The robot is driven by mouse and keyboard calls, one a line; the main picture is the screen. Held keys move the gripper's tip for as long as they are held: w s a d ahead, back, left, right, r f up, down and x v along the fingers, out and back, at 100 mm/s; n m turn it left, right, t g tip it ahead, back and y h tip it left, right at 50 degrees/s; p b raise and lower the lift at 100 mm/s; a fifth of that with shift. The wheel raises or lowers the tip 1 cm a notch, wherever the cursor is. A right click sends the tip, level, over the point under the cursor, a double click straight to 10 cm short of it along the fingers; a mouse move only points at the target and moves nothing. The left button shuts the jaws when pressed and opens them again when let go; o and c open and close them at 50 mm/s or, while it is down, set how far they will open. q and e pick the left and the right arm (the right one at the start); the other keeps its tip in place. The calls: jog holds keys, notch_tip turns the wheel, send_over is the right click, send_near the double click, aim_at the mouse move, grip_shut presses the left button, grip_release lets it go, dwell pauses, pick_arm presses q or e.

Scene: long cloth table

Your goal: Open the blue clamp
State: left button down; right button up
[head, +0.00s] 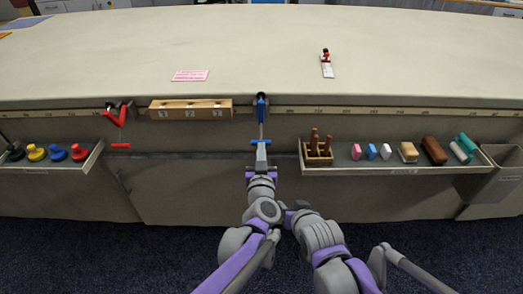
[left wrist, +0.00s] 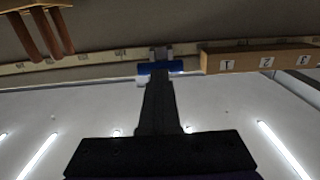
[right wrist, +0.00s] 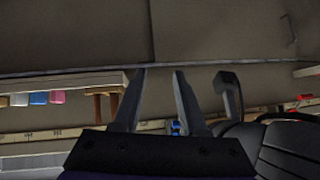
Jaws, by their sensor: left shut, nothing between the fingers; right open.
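The blue clamp (head: 261,108) is fixed at the table's front edge, with its screw hanging down to a blue cross handle (head: 261,141). My left gripper (head: 261,152) is shut and empty, pointing up just below this handle. In the left wrist view the blue handle (left wrist: 160,68) lies across the tips of my shut fingers; I cannot tell whether they touch it. My right gripper is open and empty in the right wrist view (right wrist: 158,78), low in front of the table. Its fingers are hard to make out in the head view. A small blue part (right wrist: 176,127) shows behind its fingers.
A red clamp (head: 120,114) hangs left of a numbered wooden block (head: 190,109). A left tray (head: 88,160) holds coloured knobs. A right tray (head: 380,163) holds a wooden tool holder (head: 318,157) and several blocks. The tabletop (head: 250,40) is mostly clear.

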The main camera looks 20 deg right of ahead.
pick_arm(q)
jog(key=w+f, duration=0.2)
jog(key=f, duration=0.1)
jog(key=shift+f, duration=0.25)
pick_arm(e)
jog(key=s+a+f+n+g, duration=0.1)
jog(key=s+f+g, duration=0.2)
jog(key=s, duration=0.6)
jog(key=s+a+f+n+g, duration=0.1)
jog(key=s+f+n+g, duration=0.1)
jog(key=s, duration=0.8)
jog(key=shift+s+a+f+g+y, duration=0.2)
jog(key=shift+a+f+g+y, duration=0.2)
